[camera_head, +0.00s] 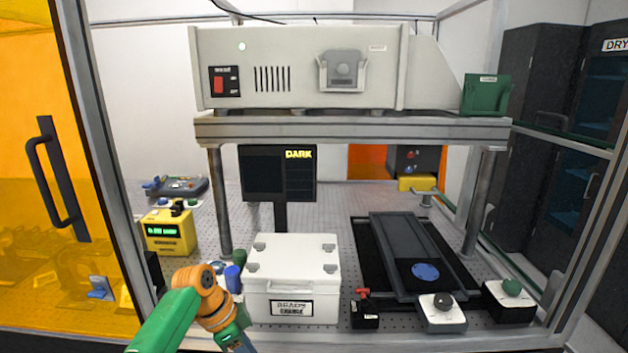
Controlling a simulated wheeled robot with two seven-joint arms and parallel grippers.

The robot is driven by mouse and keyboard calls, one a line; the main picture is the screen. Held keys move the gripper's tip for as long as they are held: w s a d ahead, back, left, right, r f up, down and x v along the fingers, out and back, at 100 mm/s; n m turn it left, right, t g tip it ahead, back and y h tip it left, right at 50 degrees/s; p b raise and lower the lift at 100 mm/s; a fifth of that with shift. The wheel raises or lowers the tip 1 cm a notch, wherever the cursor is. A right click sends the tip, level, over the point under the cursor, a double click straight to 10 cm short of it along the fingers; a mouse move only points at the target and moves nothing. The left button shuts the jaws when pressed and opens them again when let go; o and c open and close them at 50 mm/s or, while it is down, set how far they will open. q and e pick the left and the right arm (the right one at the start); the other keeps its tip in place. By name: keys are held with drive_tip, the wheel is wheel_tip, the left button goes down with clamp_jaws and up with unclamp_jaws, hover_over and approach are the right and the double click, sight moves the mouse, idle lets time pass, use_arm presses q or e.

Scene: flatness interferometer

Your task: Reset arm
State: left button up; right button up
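My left arm comes in at the bottom left, with a green link and an orange joint. It bends down in front of the white lidded box and leaves through the bottom edge. My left gripper is not visible. My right arm and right gripper are not in view either.
A white lidded box (291,262) stands on the perforated table just right of my arm. A yellow meter (168,232) and blue cylinder (233,278) are nearby. Right are a dark rail stage (405,252) and button boxes (442,318). A shelf (350,130) spans above; an orange door (35,160) is left.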

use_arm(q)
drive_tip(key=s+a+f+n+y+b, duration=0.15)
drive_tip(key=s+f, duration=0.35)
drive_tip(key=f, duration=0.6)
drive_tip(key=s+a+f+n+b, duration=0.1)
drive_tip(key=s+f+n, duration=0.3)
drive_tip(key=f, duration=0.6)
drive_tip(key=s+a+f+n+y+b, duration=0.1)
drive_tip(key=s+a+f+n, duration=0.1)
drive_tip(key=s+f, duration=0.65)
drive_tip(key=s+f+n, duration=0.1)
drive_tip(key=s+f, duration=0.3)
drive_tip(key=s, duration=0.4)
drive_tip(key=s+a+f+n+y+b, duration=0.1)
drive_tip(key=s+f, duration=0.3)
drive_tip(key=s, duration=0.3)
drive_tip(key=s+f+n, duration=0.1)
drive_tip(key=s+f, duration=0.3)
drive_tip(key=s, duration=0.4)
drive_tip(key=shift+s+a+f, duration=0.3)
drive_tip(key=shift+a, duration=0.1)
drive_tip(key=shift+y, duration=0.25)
